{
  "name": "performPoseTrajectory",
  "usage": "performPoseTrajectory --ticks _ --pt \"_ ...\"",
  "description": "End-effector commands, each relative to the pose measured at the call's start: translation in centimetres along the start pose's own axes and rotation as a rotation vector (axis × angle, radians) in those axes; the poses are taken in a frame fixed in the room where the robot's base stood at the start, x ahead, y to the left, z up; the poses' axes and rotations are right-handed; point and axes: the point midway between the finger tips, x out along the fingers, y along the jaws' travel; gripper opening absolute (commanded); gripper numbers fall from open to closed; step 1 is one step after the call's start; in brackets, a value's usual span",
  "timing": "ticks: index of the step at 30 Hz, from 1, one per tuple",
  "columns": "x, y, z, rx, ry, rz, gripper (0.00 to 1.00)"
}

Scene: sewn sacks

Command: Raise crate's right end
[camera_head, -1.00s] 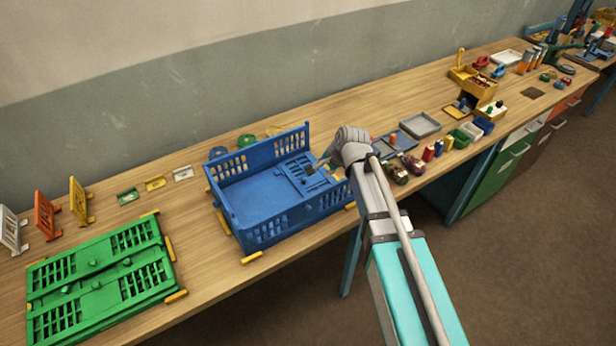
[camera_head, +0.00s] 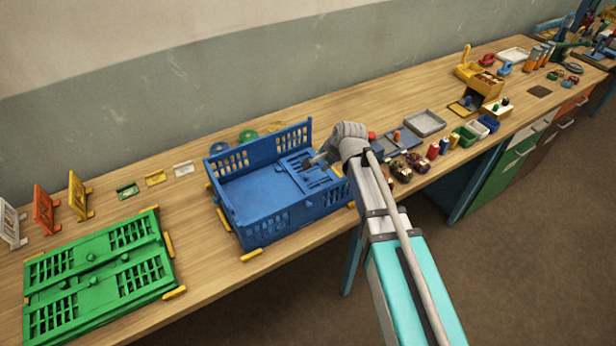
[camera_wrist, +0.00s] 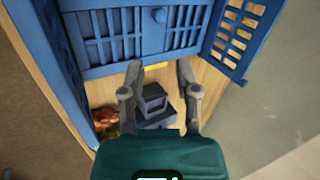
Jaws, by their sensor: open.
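The blue crate (camera_head: 262,228) stands on the bench. Its left, back and front walls are upright. Its right end panel (camera_head: 306,176) lies folded down flat inside, over the right part of the floor. In the wrist view the slotted panel (camera_wrist: 110,42) with a round knob fills the top, between two upright walls. My gripper (camera_head: 312,161) is over the crate's right end, close to the panel. In the wrist view my gripper (camera_wrist: 158,75) is open, with both fingertips pointing at the panel's near edge and nothing between them. Whether they touch it I cannot tell.
A folded green crate (camera_head: 98,272) lies to the left. Small yellow, orange and white stands (camera_head: 78,198) are at the far left. A grey tray (camera_head: 425,123), small jars and bins lie right of the crate. Yellow blocks (camera_head: 251,255) sit around the crate's base.

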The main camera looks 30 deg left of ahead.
Motion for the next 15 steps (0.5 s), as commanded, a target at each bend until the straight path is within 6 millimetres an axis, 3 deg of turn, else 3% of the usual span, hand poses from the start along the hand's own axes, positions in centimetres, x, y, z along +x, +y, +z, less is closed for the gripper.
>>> performPoseTrajectory --ticks 15 --pt "4.9 0.1 0.0 -0.001 0.000 0.000 0.42"
